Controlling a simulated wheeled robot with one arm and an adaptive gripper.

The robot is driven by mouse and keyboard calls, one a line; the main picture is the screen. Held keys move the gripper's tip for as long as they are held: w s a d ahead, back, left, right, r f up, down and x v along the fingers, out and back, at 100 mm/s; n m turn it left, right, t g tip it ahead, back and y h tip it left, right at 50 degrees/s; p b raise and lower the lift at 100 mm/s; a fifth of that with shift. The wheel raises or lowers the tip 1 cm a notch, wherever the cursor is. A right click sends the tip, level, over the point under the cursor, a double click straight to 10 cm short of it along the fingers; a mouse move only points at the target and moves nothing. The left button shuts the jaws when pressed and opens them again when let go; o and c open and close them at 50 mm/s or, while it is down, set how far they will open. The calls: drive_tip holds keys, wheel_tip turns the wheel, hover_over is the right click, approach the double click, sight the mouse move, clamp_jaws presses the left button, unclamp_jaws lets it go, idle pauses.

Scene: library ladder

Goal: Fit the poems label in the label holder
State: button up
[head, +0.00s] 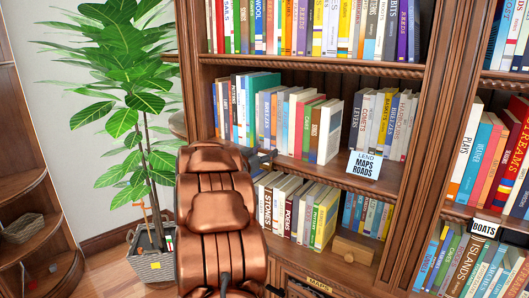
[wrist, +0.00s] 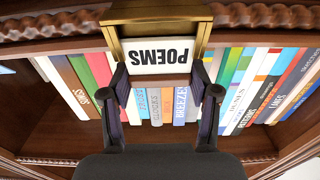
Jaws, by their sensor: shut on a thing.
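The poems label (wrist: 160,56) is a white card with black lettering, upside down in the wrist view. My gripper (wrist: 160,78) is shut on it, with one dark finger at each side edge. The brass label holder (wrist: 158,19) frames the card at its top and sides in that view. The card appears to lie within the frame, but I cannot tell whether it is fully seated or still in front. In the head view my copper arm hides the label and holder, and most of my gripper.
Bookshelves fill the head view, with rows of books (head: 265,110). A small wooden block (head: 352,250) sits on the lower shelf. A potted plant (head: 150,262) stands left of my arm.

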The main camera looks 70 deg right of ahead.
drive_tip(key=shift+a+f+b, duration=0.15)
drive_tip(key=shift+f+b, duration=0.2)
drive_tip(key=shift+f, duration=0.4)
drive_tip(key=o, duration=1.1)
drive_tip(key=shift+c, duration=0.2)
drive_tip(key=shift+a, duration=0.1)
drive_tip(key=v, duration=1.1)
drive_tip(key=shift+a, duration=0.35)
drive_tip(key=shift+w, duration=0.1)
